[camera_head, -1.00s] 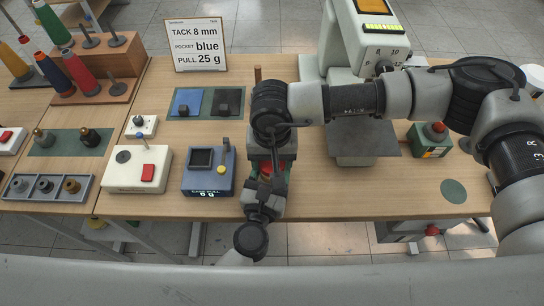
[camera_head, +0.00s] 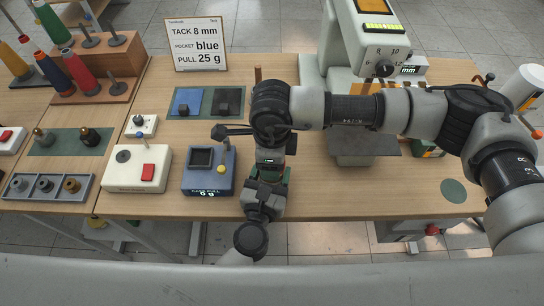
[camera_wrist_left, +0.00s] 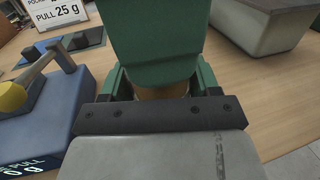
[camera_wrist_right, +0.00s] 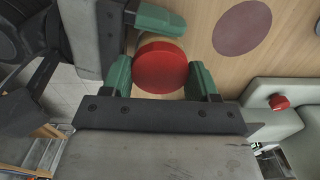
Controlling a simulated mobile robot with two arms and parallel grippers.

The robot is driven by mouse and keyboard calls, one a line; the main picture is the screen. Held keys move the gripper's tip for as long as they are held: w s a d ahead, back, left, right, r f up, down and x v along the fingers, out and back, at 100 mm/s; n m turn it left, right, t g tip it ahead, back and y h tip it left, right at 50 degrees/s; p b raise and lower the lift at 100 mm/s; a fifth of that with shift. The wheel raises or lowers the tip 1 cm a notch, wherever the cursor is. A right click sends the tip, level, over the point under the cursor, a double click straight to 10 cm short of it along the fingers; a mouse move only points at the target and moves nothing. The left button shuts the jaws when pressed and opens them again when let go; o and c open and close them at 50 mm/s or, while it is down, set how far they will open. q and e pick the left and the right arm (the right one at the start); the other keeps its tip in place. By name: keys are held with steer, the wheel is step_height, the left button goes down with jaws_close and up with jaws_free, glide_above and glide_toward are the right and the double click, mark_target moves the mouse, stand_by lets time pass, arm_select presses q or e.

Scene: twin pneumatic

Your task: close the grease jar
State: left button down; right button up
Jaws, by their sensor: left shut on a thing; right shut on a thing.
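The grease jar's round red lid (camera_wrist_right: 160,68) shows in the right wrist view between the two green fingers of my right gripper (camera_wrist_right: 163,76), which is shut on it. A tan strip of the jar body (camera_wrist_right: 172,42) shows beside it. In the left wrist view the tan jar body (camera_wrist_left: 160,93) sits between the green fingers of my left gripper (camera_wrist_left: 158,90), shut around it. A green finger of my right gripper (camera_wrist_left: 155,45) hides the lid there. In the head view both grippers meet above the front table edge, right over left, and hide the jar. I cannot tell whether the lid is fully seated.
A blue scale (camera_head: 208,172) stands just left of the grippers, and a white box with a red button (camera_head: 138,170) is further left. A pale press (camera_head: 365,60) stands behind to the right. A green disc (camera_head: 454,190) lies on clear table at right.

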steer(key=m, duration=0.4)
steer(key=shift+m, duration=0.4)
steer(key=m, duration=0.3)
steer(key=shift+m, duration=0.3)
steer(key=o, duration=1.1)
steer(key=shift+r, duration=0.1)
step_height(320, 180, up, 12)
arm_select(q)
steer(key=shift+c, duration=0.8)
jaws_free()
